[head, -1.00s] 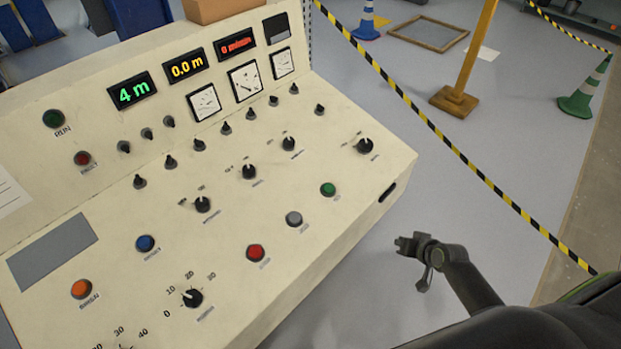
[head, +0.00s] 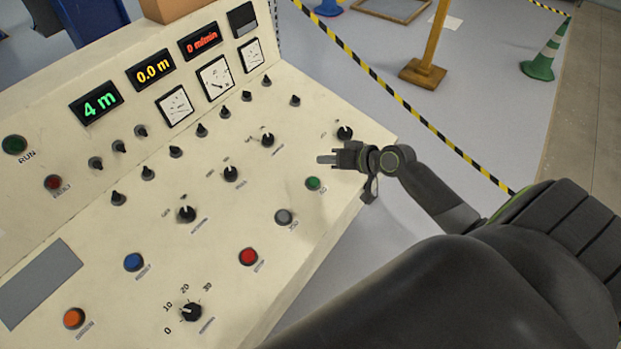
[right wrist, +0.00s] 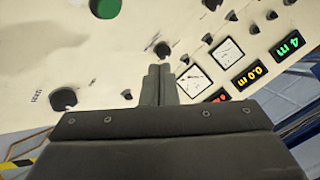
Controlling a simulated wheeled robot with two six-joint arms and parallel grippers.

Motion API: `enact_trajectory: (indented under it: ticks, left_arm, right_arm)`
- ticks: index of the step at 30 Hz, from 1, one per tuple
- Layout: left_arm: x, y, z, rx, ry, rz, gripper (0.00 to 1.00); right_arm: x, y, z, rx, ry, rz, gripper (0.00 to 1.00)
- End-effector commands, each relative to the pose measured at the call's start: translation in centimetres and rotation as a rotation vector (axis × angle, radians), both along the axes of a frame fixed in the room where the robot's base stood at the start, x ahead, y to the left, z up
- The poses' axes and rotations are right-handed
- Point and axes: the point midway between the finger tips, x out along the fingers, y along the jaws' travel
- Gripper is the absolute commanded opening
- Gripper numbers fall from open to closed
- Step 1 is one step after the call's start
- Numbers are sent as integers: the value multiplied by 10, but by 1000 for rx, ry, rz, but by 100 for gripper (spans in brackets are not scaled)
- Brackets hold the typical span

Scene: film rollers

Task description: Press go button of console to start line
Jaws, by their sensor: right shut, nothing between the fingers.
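The cream console (head: 75,215) fills the left of the head view, its sloped panel carrying buttons, knobs and displays. The green go button (head: 313,184) sits near the panel's right edge; a green button also shows at the top of the right wrist view (right wrist: 105,7). My right gripper (head: 322,160) is shut and empty, its fingertips pointing left just above the go button in the picture; its shut fingers also show in the right wrist view (right wrist: 159,72). They appear apart from the button. My left gripper is not in view.
A grey button (head: 284,217) and a red button (head: 248,257) lie in line with the green one. A black knob (head: 345,132) is close to the right gripper. Yellow-black tape (head: 400,95), a yellow post (head: 430,40) and a green cone (head: 545,55) stand beyond.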

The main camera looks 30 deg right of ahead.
Motion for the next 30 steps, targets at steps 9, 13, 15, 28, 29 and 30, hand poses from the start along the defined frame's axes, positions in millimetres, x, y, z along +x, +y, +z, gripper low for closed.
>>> enact_trajectory:
  ticks: [9, 13, 15, 28, 29, 30]
  left_arm:
    - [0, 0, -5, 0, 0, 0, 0]
    - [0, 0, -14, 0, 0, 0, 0]
    - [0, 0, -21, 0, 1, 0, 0]
    - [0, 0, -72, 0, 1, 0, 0]
    - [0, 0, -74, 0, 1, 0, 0]
    - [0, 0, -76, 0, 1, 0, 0]
  right_arm:
    - [1, 0, -5, -1, 0, -1, 0]
    - [2, 1, -15, -1, 0, -1, 0]
    - [4, 1, -22, -1, 0, -1, 0]
    - [16, 6, -77, -1, 0, -1, 0]
    - [16, 6, -80, -1, 0, -1, 0]
    - [17, 7, -83, -1, 0, -1, 0]
